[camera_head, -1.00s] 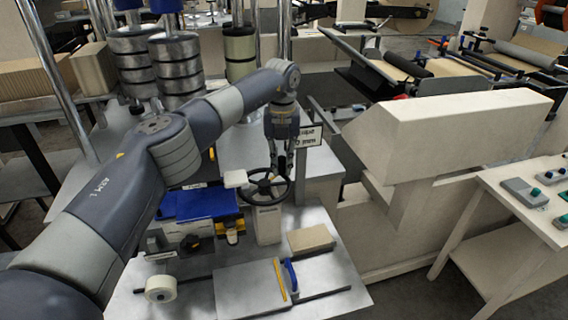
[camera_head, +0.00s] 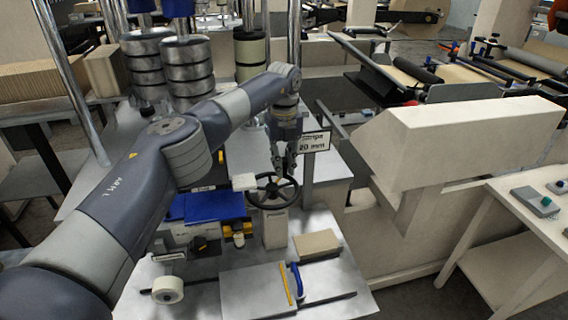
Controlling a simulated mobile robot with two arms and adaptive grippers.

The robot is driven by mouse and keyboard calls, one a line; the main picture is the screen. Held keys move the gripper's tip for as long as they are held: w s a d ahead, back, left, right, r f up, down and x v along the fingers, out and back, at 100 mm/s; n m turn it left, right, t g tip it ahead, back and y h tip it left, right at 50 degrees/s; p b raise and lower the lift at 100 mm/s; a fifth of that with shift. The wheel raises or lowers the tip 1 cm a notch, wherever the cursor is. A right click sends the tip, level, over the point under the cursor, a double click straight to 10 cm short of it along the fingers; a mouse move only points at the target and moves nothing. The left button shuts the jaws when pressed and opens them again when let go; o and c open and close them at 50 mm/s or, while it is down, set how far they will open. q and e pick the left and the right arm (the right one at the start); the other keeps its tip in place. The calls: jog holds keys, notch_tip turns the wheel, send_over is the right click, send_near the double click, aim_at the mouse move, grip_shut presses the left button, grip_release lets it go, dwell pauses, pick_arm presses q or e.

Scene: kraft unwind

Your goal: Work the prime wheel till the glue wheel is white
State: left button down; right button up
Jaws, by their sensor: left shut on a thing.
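A dark spoked handwheel (camera_head: 266,197), which I take as the prime wheel, stands on a pale post on the bench. My left gripper (camera_head: 284,170) points down at the far right part of its rim and is shut there. The fingers hide what lies between them, probably the wheel's rim or a knob on it. A white block (camera_head: 244,182) sits just left of the wheel. I cannot make out the glue wheel for sure; a white roll (camera_head: 168,289) lies at the bench's front left. My right gripper is out of view.
A blue-topped unit (camera_head: 215,206) is left of the wheel. A cardboard stack (camera_head: 318,245), a blue-handled tool (camera_head: 297,280) and a yellow strip (camera_head: 284,283) lie in front. A large beige housing (camera_head: 470,140) blocks the right.

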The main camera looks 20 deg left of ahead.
pick_arm(q)
jog(key=shift+r, duration=0.1)
jog(key=c, duration=1.5)
grip_release()
